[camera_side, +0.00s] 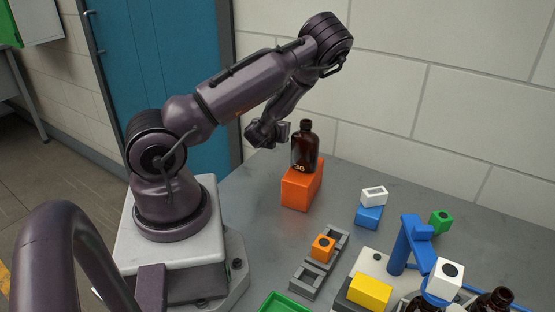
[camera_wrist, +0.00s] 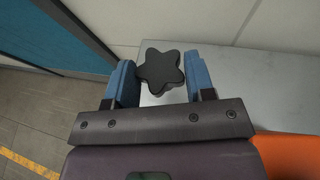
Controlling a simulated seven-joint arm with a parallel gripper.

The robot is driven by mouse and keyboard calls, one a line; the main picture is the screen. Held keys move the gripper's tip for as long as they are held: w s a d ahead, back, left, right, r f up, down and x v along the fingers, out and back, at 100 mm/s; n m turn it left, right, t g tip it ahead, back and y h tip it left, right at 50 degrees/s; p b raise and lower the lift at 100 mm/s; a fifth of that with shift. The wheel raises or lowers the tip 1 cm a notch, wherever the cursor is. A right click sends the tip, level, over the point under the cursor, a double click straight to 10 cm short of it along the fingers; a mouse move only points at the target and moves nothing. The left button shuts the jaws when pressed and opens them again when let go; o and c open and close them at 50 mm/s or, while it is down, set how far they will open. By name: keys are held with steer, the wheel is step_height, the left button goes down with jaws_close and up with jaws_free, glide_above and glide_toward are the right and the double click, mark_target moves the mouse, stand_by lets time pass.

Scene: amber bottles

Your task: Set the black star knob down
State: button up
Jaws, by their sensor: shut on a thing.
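The black star knob (camera_wrist: 162,72) shows in the wrist view between the two blue fingers of my gripper (camera_wrist: 161,84). My gripper is shut on it. Beneath the knob in that view lies the grey table top. In the side view my gripper (camera_side: 278,133) is raised above the far left part of the table, just left of an amber bottle. The knob is too small and too covered to make out there.
The amber bottle (camera_side: 305,148) stands upright on an orange block (camera_side: 301,188), close to my gripper. A white block (camera_side: 374,196) on a blue block (camera_side: 369,216), a grey rack (camera_side: 305,280) and a blue stand (camera_side: 404,245) are further right. Bare table (camera_side: 240,190) lies left of the orange block.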

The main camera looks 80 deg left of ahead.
mark_target(276, 162)
step_height(276, 162, down, 8)
steer(key=shift+s+f, duration=0.1)
steer(key=o, duration=0.9)
steer(key=v, duration=1.2)
